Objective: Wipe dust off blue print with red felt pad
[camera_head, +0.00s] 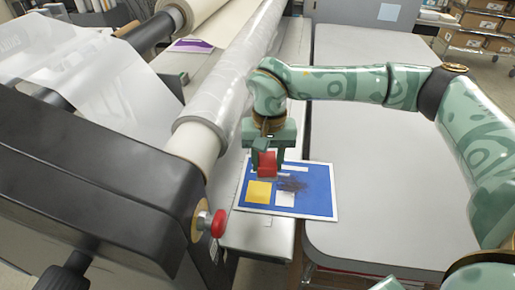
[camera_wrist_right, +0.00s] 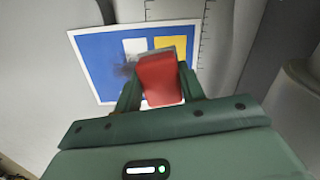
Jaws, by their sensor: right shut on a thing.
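The blue print (camera_head: 320,203) has a white border, a yellow square and a white square, and lies flat on the light bed beside the roller. A dark smudge of dust (camera_head: 292,185) marks its middle; part of it also shows in the wrist view (camera_wrist_right: 124,70). My right gripper (camera_head: 266,168) is shut on the red felt pad (camera_head: 266,160), over the print's upper left part. The wrist view shows the pad (camera_wrist_right: 160,78) between the fingers, hiding part of the print (camera_wrist_right: 100,55). I cannot tell whether the pad touches the print. My left gripper is not in view.
A large film-wrapped roller (camera_head: 228,85) runs just left of the print. A black machine housing (camera_head: 100,180) with a red knob (camera_head: 218,223) stands at the lower left. The grey table (camera_head: 385,190) to the right is clear under my right arm.

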